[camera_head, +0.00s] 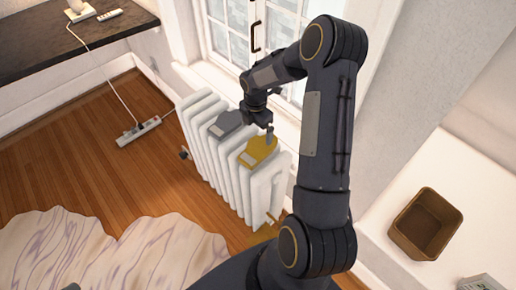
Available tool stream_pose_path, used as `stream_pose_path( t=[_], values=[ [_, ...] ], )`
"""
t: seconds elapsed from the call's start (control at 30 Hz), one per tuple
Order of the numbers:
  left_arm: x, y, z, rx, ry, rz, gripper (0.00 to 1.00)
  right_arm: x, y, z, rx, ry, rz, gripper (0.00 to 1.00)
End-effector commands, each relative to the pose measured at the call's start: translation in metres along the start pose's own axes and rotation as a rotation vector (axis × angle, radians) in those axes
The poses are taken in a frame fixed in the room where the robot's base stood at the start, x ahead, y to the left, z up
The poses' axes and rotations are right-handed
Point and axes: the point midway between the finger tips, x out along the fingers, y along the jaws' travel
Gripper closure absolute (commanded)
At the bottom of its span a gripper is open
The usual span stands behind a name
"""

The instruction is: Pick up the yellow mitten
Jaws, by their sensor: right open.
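The yellow mitten (258,152) lies on top of the white radiator (247,187), near its right end. A grey mitten (225,124) lies on the same radiator to its left. My right gripper (269,136) points down just above the yellow mitten's upper right part. It is open; whether its fingertips touch the mitten is too small to tell. My left gripper is out of the picture.
The radiator stands below a window (285,25). A dark shelf (60,47) is at the upper left. A brown bin (425,223) stands on a white surface at the right. A power strip (138,131) and a pale rug (110,255) lie on the wooden floor.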

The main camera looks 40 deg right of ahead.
Motion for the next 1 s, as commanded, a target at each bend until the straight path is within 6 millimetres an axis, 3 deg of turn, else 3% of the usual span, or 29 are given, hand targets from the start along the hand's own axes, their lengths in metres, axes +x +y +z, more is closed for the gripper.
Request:
stream_pose_path(
  t=[0.63,0.97,1.0],
  values=[
    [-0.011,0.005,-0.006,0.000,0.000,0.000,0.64,0.081,-0.003,0.003,-0.047,0.002,-0.013,0.00],
    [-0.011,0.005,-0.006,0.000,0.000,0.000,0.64,0.089,-0.003,0.004,-0.045,0.000,-0.010,0.00],
    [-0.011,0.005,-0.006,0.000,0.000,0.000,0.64,0.089,-0.003,0.004,-0.045,0.000,-0.011,0.04]
  ],
)
